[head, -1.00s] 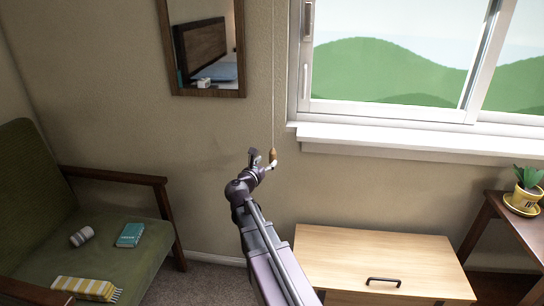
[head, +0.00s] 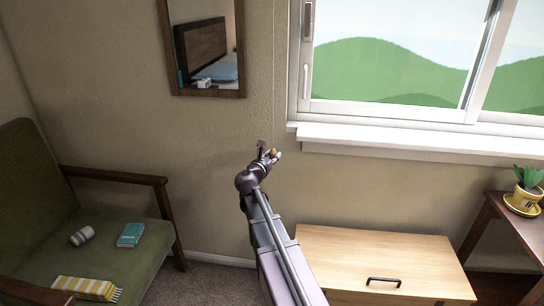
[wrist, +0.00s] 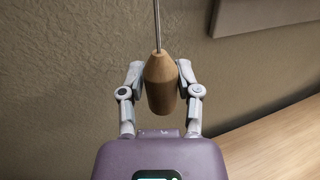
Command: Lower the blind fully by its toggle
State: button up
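The toggle is a small wooden, tapered piece hanging upright on a thin cord (wrist: 156,25). In the wrist view the toggle (wrist: 161,84) stands between the two fingers of my gripper (wrist: 161,72), with little room on each side. In the head view the toggle (head: 273,153) shows at my gripper (head: 269,151), in front of the wall left of the window. The fingers look spread around it, open, not clearly pressing on it. The blind itself is not in view; the visible window (head: 390,60) panes are uncovered.
A white sill (head: 420,143) juts out right of my gripper. A wooden drawer cabinet (head: 375,258) stands below it. A mirror (head: 207,50) hangs to the left, above a green armchair (head: 35,180). A potted plant (head: 527,185) stands at far right. The wall around the toggle is clear.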

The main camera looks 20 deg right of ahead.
grip_shut()
jog(key=shift+r, duration=0.2)
notch_tip(320, 180, up, 65)
jog(key=p, duration=6.5)
jog(key=shift+w, duration=0.1)
jog(key=o, duration=0.7)
grip_release()
jog(key=shift+a, duration=0.1)
